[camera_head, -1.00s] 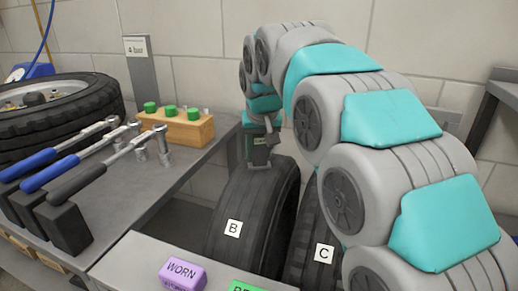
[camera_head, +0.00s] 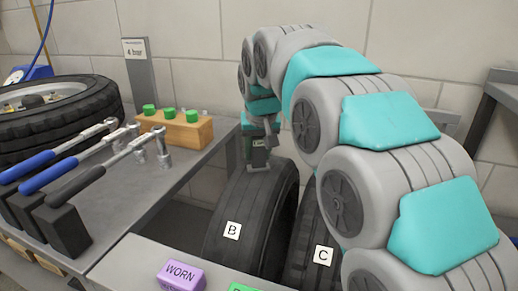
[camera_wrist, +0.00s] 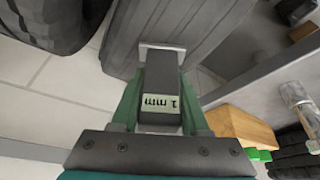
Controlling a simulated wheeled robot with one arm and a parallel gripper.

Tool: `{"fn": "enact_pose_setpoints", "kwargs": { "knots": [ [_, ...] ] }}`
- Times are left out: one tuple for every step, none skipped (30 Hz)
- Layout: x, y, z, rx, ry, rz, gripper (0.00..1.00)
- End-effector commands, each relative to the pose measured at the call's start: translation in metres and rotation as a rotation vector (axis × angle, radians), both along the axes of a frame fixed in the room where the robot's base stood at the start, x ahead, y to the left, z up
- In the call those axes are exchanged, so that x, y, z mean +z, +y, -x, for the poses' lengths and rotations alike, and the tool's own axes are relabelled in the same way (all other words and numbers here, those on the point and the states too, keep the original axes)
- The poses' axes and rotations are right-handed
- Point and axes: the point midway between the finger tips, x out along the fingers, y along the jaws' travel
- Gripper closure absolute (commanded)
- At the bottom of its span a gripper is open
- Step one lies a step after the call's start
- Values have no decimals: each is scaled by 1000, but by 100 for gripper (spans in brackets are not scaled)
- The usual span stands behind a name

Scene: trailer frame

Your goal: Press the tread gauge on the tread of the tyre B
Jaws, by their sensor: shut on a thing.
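The tread gauge, a small dark block with a pale foot plate, is between the green fingers of my gripper (camera_wrist: 160,100). In the wrist view the gauge (camera_wrist: 162,78) shows a pale display reading "1 mm". Its foot is at the tread of tyre B (camera_head: 240,200) and appears to touch it; tyre B also fills the top of the wrist view (camera_wrist: 190,25). In the head view the gauge (camera_head: 259,156) is at the top of tyre B, below my arm. Tyre B stands upright with a white "B" label.
Tyre C (camera_head: 308,240) stands just right of B, partly behind my arm. A purple WORN block (camera_head: 181,275) and a cut-off green block (camera_head: 243,288) lie in front. The left bench holds torque wrenches (camera_head: 75,160), a wooden socket block (camera_head: 185,132) and a wheel (camera_head: 60,108).

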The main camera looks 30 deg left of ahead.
Motion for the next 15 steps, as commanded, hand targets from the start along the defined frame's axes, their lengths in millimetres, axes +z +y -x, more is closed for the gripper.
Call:
{"fn": "enact_pose_setpoints", "kwargs": {
  "knots": [
    [-1,0,0,0,2,2,100],
    [-1,0,0,0,2,2,100],
    [-2,0,0,0,2,2,100],
    [-2,0,0,0,2,2,100],
    [-1,0,0,0,2,2,100],
    [-1,0,0,0,2,2,100],
    [-1,0,0,0,2,2,100],
    [0,0,0,0,2,2,100],
    [2,0,0,0,2,2,100],
    [3,0,0,0,2,1,100],
    [5,0,0,0,2,1,100],
    [8,0,0,0,1,1,100],
    [11,0,0,0,0,0,100],
    [13,0,0,0,0,0,100],
    [17,0,0,-1,0,-2,100]
  ]
}}
